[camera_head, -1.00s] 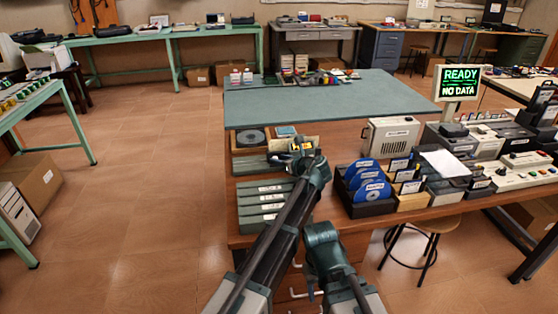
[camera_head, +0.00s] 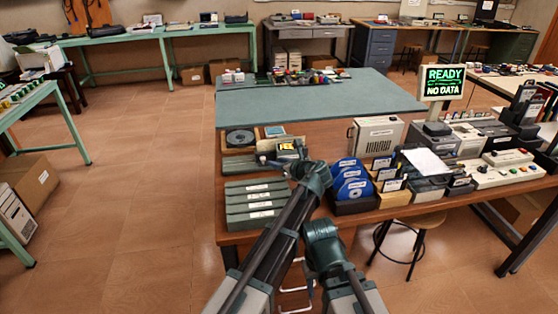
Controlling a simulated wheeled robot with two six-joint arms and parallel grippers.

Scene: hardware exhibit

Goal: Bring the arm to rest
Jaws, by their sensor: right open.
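My left arm reaches forward over the wooden table (camera_head: 354,222). Its gripper (camera_head: 270,158) is just in front of a small tray with a yellow-and-black item (camera_head: 287,147). It is small and dark, and I cannot tell whether its jaws are apart or whether it touches anything. My right arm is bent low at the table's front edge. Its gripper (camera_head: 303,276) is open and points down in front of the white drawer handles (camera_head: 296,311). I see nothing held in it.
Grey-green labelled boxes (camera_head: 254,204) lie stacked below the left gripper. Blue discs in a black holder (camera_head: 352,208) stand to its right. A READY sign (camera_head: 443,82) and a stool (camera_head: 424,222) are further right. The green mat (camera_head: 320,100) is mostly clear. Open floor lies left.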

